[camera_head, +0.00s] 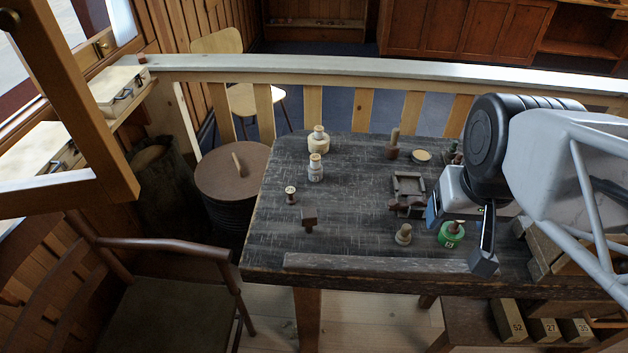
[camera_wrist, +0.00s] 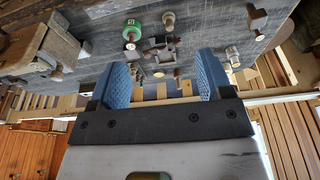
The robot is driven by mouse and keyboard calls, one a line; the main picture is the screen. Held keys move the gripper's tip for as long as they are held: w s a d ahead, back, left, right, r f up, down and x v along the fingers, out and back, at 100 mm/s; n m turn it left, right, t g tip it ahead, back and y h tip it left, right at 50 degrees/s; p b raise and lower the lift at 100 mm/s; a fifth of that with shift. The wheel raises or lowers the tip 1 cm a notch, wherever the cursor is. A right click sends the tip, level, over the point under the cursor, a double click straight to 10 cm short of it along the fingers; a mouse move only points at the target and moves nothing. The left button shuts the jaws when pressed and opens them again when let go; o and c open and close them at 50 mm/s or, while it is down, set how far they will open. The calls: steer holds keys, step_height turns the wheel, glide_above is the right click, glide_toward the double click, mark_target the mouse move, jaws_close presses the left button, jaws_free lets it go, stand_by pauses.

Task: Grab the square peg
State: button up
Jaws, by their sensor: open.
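A dark reddish-brown peg with a square head (camera_head: 309,217) stands on the left part of the dark table; it looks like the square peg. In the wrist view a matching square-topped peg (camera_wrist: 257,14) shows at the upper right, outside the jaws. My gripper (camera_head: 458,236) is at the right side of the table, well to the right of the peg. Its blue-padded fingers are apart and empty in the wrist view (camera_wrist: 162,66).
A green spool (camera_head: 451,235) and a pale spool (camera_head: 404,234) are near my gripper. A dark square frame (camera_head: 409,189) lies behind them. A small spool (camera_head: 291,194) and a white spool (camera_head: 316,168) stand behind the peg. A raised strip (camera_head: 370,263) edges the table front.

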steer(key=m+g+y, duration=0.6)
steer(key=m+y, duration=0.7)
steer(key=m, duration=0.2)
glide_toward(314, 212)
steer(key=w+x, duration=0.1)
steer(key=x, duration=0.2)
steer(key=shift+s+a+f, duration=0.15)
steer(key=shift+s+a, duration=0.15)
steer(key=shift+s, duration=0.15)
steer(key=shift+x, duration=1.3)
steer(key=shift+a, duration=0.1)
steer(key=shift+x, duration=2.5)
